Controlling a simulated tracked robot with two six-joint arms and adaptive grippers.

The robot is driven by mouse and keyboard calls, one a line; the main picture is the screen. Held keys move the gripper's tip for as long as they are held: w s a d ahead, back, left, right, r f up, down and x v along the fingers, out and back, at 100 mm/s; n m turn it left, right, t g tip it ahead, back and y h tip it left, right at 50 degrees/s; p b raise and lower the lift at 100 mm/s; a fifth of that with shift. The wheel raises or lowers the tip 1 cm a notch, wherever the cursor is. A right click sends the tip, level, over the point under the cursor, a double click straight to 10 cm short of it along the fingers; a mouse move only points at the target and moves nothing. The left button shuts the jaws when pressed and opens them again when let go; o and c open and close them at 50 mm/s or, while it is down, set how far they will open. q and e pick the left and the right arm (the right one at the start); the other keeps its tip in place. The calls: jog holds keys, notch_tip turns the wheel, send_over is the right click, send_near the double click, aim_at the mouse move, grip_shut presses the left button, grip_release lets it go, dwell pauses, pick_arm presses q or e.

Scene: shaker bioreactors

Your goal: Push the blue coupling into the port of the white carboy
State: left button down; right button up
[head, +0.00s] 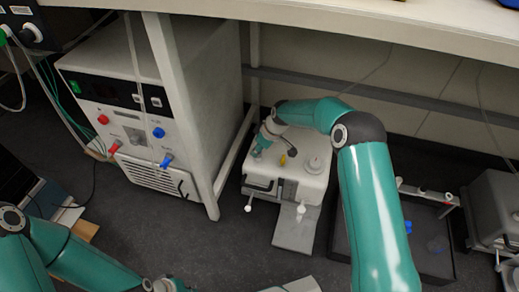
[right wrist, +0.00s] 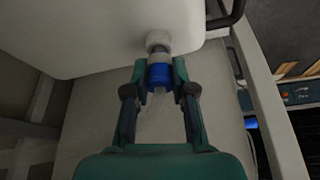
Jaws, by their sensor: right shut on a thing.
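The white carboy (head: 318,182) stands under the bench in the head view, and its white body (right wrist: 100,35) fills the top of the right wrist view. A short white port (right wrist: 158,41) sticks out from its edge there. My right gripper (right wrist: 158,66) is shut on the blue coupling (right wrist: 159,76), one finger on each side. The coupling is in line with the port and its upper end meets the port's white collar; how deep it sits cannot be told. In the head view my right gripper (head: 258,148) is at the carboy's left side, and the coupling is hidden. My left arm shows at the lower left; its fingers are not visible.
A white control unit (head: 125,115) with red and blue fittings stands left of the carboy. A bench leg (head: 180,105) rises between them. A dark tray (head: 430,235) lies to the right, beside a grey machine (head: 495,205).

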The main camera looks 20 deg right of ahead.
jog(key=shift+f+b, duration=0.45)
jog(key=shift+f, duration=0.2)
dwell(0.3)
jog(key=o, duration=1)
jog(key=shift+r, duration=0.1)
jog(key=v, duration=1.1)
jog(key=shift+s+r, duration=0.2)
jog(key=shift+r, duration=0.15)
jog(key=shift+s+d, duration=0.1)
jog(key=shift+d, duration=0.05)
